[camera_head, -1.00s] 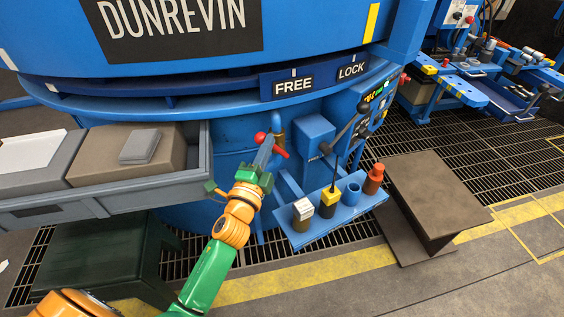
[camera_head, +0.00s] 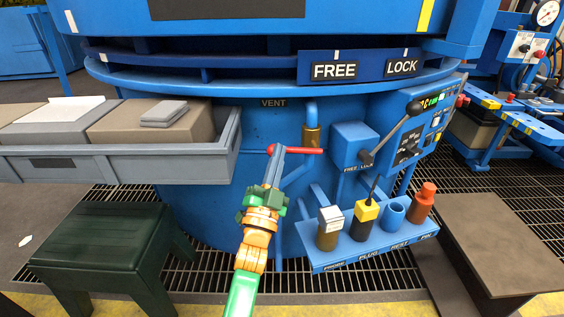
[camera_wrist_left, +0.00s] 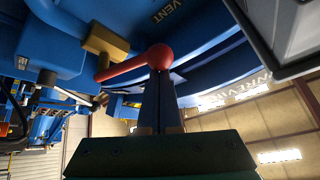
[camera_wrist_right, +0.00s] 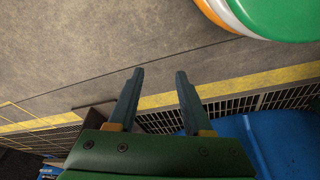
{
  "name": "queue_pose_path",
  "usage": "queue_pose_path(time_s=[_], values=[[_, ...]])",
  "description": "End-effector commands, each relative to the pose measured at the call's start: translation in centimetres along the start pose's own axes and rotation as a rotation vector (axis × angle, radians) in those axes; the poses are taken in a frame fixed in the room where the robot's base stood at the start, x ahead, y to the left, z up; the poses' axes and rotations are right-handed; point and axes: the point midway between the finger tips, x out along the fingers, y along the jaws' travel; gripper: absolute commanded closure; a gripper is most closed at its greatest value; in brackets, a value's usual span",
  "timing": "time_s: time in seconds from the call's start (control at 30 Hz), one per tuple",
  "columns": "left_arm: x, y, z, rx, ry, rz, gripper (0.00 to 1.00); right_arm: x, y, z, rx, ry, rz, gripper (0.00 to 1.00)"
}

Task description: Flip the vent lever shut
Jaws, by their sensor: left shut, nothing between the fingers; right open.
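The vent lever is a red bar (camera_head: 302,151) with a red ball end, on a brass valve (camera_head: 311,136) under the VENT label. It lies about level across the head view, its ball to the left. In the left wrist view the red bar (camera_wrist_left: 128,70) runs from the brass valve (camera_wrist_left: 101,42) to the ball (camera_wrist_left: 159,56). My left gripper (camera_head: 275,152) is shut and empty, its tips at the ball; I cannot tell whether they touch. The tips (camera_wrist_left: 159,78) also show in the left wrist view. My right gripper (camera_wrist_right: 160,74) is open and empty over the floor.
A grey tray (camera_head: 120,162) with boxes juts out left of the lever. A blue rack (camera_head: 372,252) with several holders stands below right. A black-knobbed lever (camera_head: 392,133) on a blue box is to the right. A dark green stool (camera_head: 105,245) stands lower left.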

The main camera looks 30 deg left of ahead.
Motion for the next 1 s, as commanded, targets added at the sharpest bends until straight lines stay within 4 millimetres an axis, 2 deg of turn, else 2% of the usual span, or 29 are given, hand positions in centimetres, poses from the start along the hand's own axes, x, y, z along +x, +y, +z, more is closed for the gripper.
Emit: queue_pose_path(time_s=[0.2, 0.4, 0.93, 1.0], values=[[-0.5, 0.4, 0.7, 0.004, -0.002, 0.003, 1.00, -1.9, 0.0, -0.6, 0.000, 0.017, -0.001, 0.50], [-0.6, 0.5, 0.8, 0.004, -0.003, 0.004, 1.00, -2.8, -0.1, -0.7, 0.000, 0.021, -0.002, 0.50], [-0.4, 0.4, 0.7, 0.004, -0.002, 0.004, 1.00, -3.0, -0.1, -0.8, 0.000, 0.022, -0.002, 0.50], [-0.1, 0.1, 0.4, 0.004, -0.001, 0.004, 1.00, -2.2, 0.0, -0.6, 0.000, 0.011, -0.001, 0.50]])
